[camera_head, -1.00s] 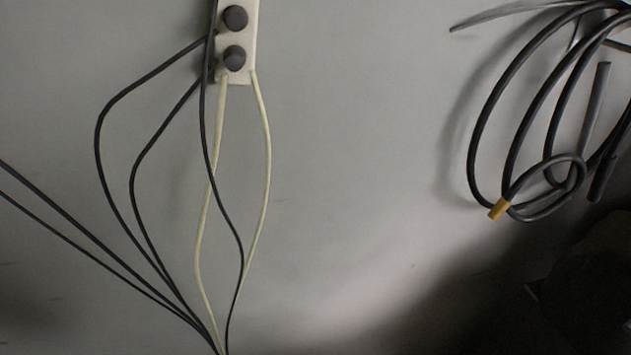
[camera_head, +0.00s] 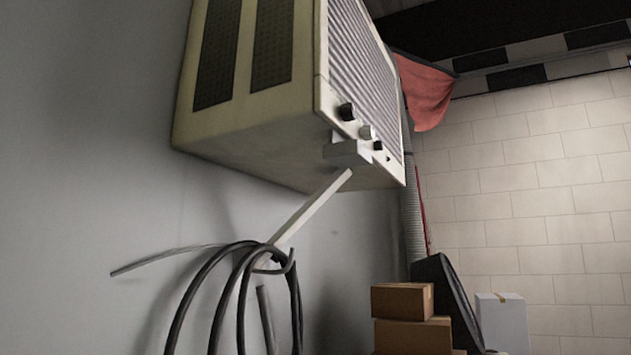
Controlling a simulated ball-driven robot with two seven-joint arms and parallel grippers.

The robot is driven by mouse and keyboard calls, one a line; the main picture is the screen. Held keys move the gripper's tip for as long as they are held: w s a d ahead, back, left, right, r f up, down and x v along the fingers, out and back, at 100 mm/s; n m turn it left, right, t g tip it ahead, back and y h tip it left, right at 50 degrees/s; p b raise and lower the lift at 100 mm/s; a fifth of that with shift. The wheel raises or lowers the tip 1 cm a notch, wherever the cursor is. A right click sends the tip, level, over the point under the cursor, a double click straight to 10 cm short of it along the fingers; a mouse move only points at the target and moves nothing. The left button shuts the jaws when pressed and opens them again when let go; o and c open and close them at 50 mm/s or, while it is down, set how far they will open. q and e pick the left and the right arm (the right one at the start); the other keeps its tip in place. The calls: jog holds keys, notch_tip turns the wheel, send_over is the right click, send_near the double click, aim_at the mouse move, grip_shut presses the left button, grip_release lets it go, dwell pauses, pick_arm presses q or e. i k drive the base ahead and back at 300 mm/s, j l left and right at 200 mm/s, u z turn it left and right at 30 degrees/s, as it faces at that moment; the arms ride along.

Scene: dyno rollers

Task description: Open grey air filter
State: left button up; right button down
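No object is clearly the grey air filter. A beige wall-mounted unit (camera_head: 245,128) hangs high in the camera_head view, with a slatted grille (camera_head: 362,50) on its front and dark mesh panels on its side. Dark knobs and a small grey box (camera_head: 347,153) sit at the grille's lower edge. I cannot tell whether the unit holds the filter, and I see no open panel on it. Neither of my grippers shows.
A dark coiled hose (camera_head: 233,290) hangs on the left wall below the unit, near a pale diagonal bar (camera_head: 310,210). Cardboard boxes (camera_head: 410,333), a white box (camera_head: 503,322) and a dark leaning panel (camera_head: 445,290) stand at lower right. A red cloth (camera_head: 425,92) hangs behind.

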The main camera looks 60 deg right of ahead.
aim_at(342, 154)
jog(key=z, duration=2.2)
